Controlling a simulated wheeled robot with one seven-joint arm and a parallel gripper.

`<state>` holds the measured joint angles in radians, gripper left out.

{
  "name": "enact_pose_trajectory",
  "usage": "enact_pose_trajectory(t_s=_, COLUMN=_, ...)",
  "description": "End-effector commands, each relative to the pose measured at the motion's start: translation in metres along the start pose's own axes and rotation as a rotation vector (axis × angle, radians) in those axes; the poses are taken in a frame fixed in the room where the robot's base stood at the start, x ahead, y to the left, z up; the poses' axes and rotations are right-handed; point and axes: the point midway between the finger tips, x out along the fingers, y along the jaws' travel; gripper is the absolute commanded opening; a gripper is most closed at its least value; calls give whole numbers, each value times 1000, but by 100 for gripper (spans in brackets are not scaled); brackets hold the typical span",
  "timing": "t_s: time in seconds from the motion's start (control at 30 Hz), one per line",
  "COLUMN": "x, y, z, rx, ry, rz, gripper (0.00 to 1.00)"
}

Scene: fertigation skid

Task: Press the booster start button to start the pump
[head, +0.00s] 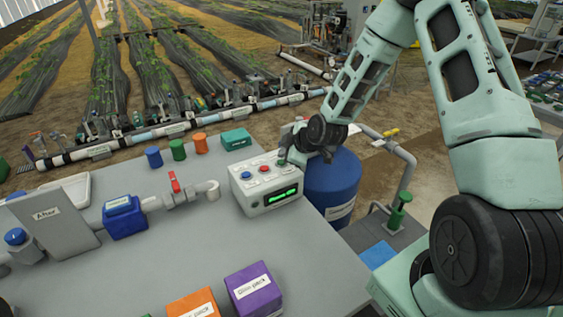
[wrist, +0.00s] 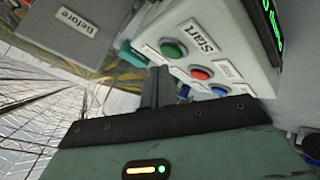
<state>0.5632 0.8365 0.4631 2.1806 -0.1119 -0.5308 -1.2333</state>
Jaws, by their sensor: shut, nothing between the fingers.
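The control box (head: 250,197) is a pale box at the right edge of the grey table, with a lit green display (head: 282,196). In the wrist view, its green button (wrist: 173,48) sits beside a "Start" label (wrist: 204,37). The red button (wrist: 200,74) and blue button (wrist: 219,90) are in the same row. My gripper (head: 284,160) is over the box's right end, at the green button, which it mostly hides in the head view. In the wrist view, the dark shut fingers (wrist: 157,82) end close to the green button; I cannot tell whether they touch it.
A blue barrel (head: 333,183) stands right behind the box. A pipe with a red-handled valve (head: 176,187) lies left of it. Purple (head: 254,291) and orange (head: 194,303) packs sit at the table's front. The table's middle is clear.

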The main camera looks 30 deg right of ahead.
Motion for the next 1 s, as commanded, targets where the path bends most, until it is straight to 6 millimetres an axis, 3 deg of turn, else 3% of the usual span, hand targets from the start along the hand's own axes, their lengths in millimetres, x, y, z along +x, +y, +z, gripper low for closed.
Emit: enact_pose_trajectory(t_s=1.0, x=6, y=-5, z=5, rx=-2, ry=0, rz=0, gripper=0)
